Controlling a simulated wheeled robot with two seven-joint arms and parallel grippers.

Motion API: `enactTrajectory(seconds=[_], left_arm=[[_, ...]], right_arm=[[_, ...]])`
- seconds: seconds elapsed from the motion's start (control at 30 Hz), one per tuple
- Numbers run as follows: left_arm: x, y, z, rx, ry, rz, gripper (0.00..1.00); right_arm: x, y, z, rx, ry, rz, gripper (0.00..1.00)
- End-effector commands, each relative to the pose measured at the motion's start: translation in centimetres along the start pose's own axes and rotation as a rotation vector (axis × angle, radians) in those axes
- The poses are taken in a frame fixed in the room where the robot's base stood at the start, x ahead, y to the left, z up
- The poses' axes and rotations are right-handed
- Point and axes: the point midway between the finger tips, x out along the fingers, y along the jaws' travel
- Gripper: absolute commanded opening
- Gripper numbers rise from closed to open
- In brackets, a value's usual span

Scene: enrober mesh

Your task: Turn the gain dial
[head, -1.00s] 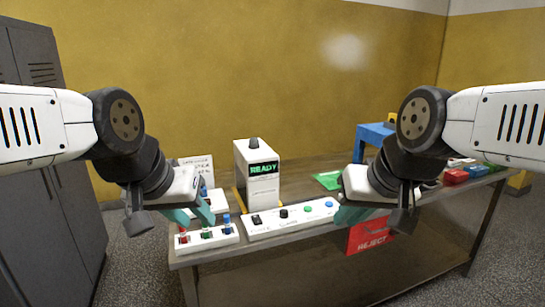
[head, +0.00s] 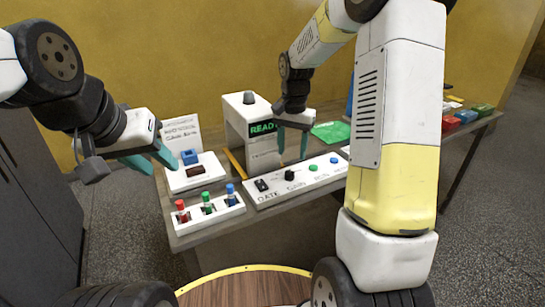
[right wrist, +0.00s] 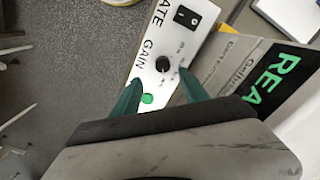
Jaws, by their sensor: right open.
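The gain dial (head: 290,175) is a black knob on a white control panel (head: 262,200), above the printed word GAIN. It also shows in the right wrist view (right wrist: 164,64), ahead of and between my right fingertips. My right gripper (head: 292,158) is open, with its green fingers pointing down over the panel; the right wrist view also shows it (right wrist: 157,82). It appears just short of the dial, not gripping it. My left gripper (head: 158,160) is at the left, over the table's left end, with green fingers that look apart and nothing visible between them.
The panel also bears a black GATE switch (head: 261,185), a green button (head: 313,168) and a blue button (head: 334,160). A white box with a READY screen (head: 262,128) stands close behind. A rack of coloured vials (head: 208,209) sits left of the panel.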

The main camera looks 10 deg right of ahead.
Motion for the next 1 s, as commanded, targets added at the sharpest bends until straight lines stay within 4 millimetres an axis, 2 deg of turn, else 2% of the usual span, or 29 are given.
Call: enactTrajectory(seconds=[0.17, 0.4, 0.6, 0.97, 1.0], left_arm=[[0.0, 0.0, 0.0, 0.0, 0.0, 0.0, 0.36], [0.0, 0.0, 0.0, 0.0, 0.0, 0.0, 0.36], [0.0, 0.0, 0.0, 0.0, 0.0, 0.0, 0.36], [0.0, 0.0, 0.0, 0.0, 0.0, 0.0, 0.36], [0.0, 0.0, 0.0, 0.0, 0.0, 0.0, 0.36]], right_arm=[[1.7, -0.2, -0.4, 0.017, -0.011, 0.011, 0.52], [5.4, -0.1, -0.3, 0.014, -0.013, 0.012, 0.52], [7.9, -0.1, -0.3, 0.014, -0.011, 0.011, 0.52], [8.6, -0.2, -0.3, 0.014, -0.009, 0.009, 0.52], [8.6, -0.1, -0.3, 0.014, -0.009, 0.009, 0.48]])
